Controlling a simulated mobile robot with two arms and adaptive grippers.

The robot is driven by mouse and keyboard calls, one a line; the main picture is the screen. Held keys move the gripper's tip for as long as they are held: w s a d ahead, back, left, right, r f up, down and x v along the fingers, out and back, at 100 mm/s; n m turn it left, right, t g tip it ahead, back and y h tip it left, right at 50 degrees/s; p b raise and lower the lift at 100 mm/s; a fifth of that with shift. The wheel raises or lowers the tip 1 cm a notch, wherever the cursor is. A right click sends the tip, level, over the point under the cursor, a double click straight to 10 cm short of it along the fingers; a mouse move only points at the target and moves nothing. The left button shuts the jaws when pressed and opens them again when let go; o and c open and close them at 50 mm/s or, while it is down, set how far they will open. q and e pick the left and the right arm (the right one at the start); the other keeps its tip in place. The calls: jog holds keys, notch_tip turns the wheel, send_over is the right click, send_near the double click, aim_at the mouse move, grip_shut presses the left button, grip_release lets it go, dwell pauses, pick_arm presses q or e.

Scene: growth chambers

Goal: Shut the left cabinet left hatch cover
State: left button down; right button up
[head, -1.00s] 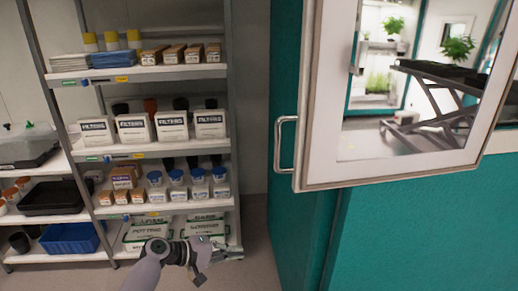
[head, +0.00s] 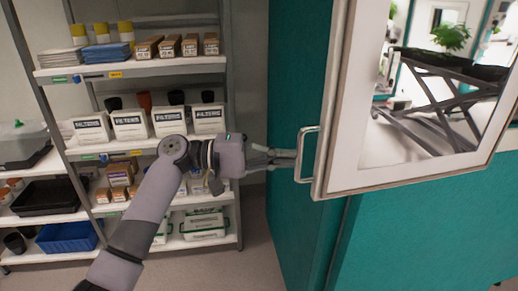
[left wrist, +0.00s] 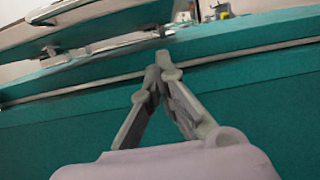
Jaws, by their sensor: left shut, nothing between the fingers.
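The hatch cover (head: 345,150) is a pale-framed panel with a large window, at the right of the head view. It appears to stand out from the teal cabinet (head: 420,240). Its metal bar handle (head: 301,168) is on its left edge. My left gripper (head: 294,158) reaches in from the left, with its fingers at the handle's height and close beside it; I cannot tell whether they touch it. In the left wrist view the fingertips (left wrist: 161,62) meet, with nothing between them, in front of the teal cabinet side. My right gripper is not in view.
A metal shelf rack (head: 140,68) with boxes, bottles and trays stands on the left, behind my left arm. A blue bin (head: 68,238) sits low on it. Bare floor (head: 255,255) shows between rack and cabinet.

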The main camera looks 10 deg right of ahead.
aim_at(298, 169)
pick_arm(q)
jog(key=s, duration=0.1)
jog(key=s+d+p, duration=0.1)
jog(key=s+p, duration=0.1)
jog(key=s, duration=0.1)
jog(key=shift+s+d, duration=0.1)
jog(key=shift+d, duration=0.3)
jog(key=shift+s, duration=0.1)
